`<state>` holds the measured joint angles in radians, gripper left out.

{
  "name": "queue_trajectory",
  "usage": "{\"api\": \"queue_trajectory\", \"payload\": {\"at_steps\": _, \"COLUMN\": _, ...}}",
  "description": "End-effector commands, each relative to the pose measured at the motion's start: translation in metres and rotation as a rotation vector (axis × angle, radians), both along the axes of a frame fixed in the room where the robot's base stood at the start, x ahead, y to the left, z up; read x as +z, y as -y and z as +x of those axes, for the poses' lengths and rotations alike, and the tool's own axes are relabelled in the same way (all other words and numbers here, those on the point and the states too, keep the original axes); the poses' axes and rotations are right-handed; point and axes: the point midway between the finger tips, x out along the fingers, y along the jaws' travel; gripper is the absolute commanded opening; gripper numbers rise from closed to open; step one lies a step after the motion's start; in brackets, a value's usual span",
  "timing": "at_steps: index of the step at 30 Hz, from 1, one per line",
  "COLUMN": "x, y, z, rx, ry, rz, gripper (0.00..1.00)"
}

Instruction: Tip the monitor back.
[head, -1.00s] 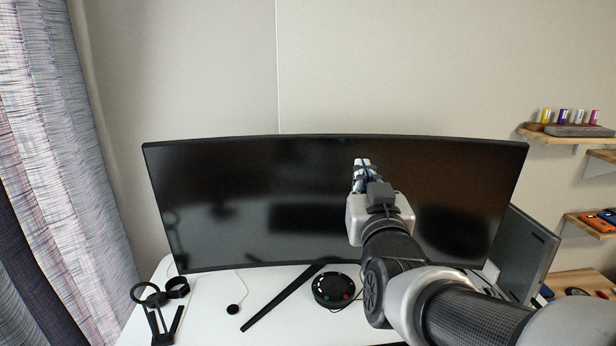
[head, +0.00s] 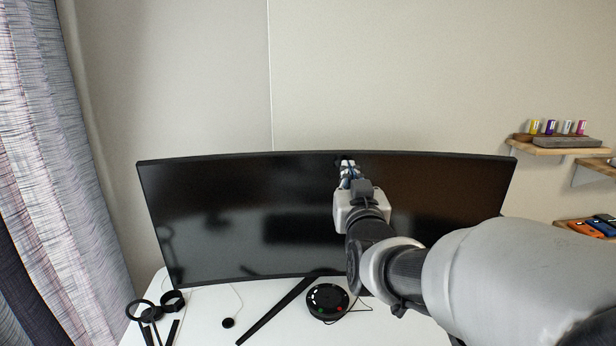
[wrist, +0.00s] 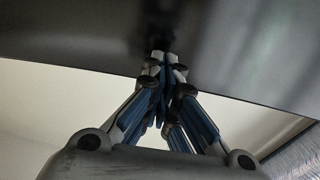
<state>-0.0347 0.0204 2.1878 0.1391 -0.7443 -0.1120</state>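The monitor (head: 230,215) is a wide, curved black screen on the white desk, its face towards me. My gripper (head: 346,165) is in front of the screen near the middle of its top edge. In the wrist view the fingertips of my gripper (wrist: 166,58) are together with nothing between them, at the dark screen (wrist: 75,30). They look to be at or very close to its surface; I cannot tell for sure whether they touch. My arm hides part of the screen's lower right.
On the white desk (head: 195,315) lie a round black puck with coloured buttons (head: 327,301), a small black disc (head: 228,323) and a black stand leg (head: 275,310). A headphone-like black object (head: 155,308) is at the left. Shelves (head: 555,147) hang at the right; a curtain (head: 50,170) is at the left.

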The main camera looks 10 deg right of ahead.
Motion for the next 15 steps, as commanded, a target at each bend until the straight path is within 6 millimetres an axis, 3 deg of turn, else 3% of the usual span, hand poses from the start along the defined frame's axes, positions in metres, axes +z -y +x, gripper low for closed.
{"api": "queue_trajectory", "payload": {"at_steps": 15, "x": 0.010, "y": 0.001, "z": 0.019, "rx": 0.000, "ry": -0.001, "rz": 0.000, "gripper": 0.00}}
